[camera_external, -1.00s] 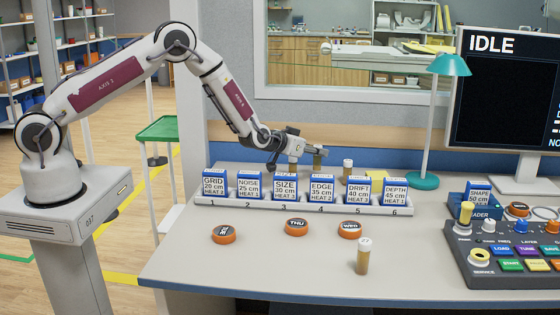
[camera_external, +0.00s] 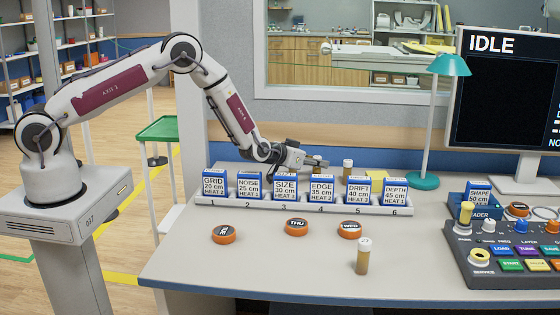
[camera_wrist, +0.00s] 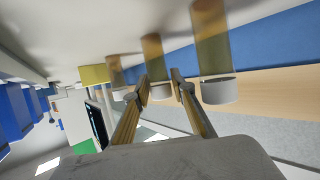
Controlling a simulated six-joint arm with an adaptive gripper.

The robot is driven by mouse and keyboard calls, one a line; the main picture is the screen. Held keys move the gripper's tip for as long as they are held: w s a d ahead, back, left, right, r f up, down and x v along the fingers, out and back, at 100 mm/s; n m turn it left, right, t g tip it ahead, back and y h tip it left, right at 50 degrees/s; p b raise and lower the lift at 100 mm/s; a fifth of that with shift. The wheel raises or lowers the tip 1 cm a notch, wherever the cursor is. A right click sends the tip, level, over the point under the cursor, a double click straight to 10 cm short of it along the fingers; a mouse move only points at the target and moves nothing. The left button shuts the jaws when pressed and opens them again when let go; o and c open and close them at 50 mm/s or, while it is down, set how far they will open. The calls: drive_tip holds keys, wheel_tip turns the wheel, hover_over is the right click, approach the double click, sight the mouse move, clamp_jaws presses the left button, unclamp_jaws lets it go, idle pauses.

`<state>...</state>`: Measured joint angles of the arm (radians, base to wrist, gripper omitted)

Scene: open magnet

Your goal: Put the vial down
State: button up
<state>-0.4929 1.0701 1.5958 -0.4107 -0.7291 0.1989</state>
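A brown vial with a whitish cap (camera_wrist: 153,65) is between the fingertips of my gripper (camera_wrist: 160,85) in the wrist view, which appears upside down. The fingers look close against both its sides. I cannot tell whether its base touches the table. In the external view my gripper (camera_external: 318,162) is low behind the card rack, and I cannot make out the vial there. Other capped vials (camera_wrist: 212,48) and (camera_wrist: 114,72) are on either side of it in the wrist view. One vial (camera_external: 347,169) stands behind the rack, another vial (camera_external: 363,258) near the table front.
A white rack (camera_external: 300,204) with several blue-and-white cards stands in front of my gripper. Orange discs (camera_external: 296,227) lie before it. A teal lamp (camera_external: 424,180), a monitor (camera_external: 505,95) and a control panel (camera_external: 510,265) stand to the right. The left front table is clear.

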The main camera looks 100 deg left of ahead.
drive_tip(key=shift+d+r, duration=0.1)
drive_tip(key=shift+r, duration=0.1)
idle(0.3)
drive_tip(key=shift+v, duration=2.3)
wheel_tip(320, 180, up, 7)
drive_tip(key=shift+s, duration=0.15)
drive_tip(key=shift+d+r, duration=0.1)
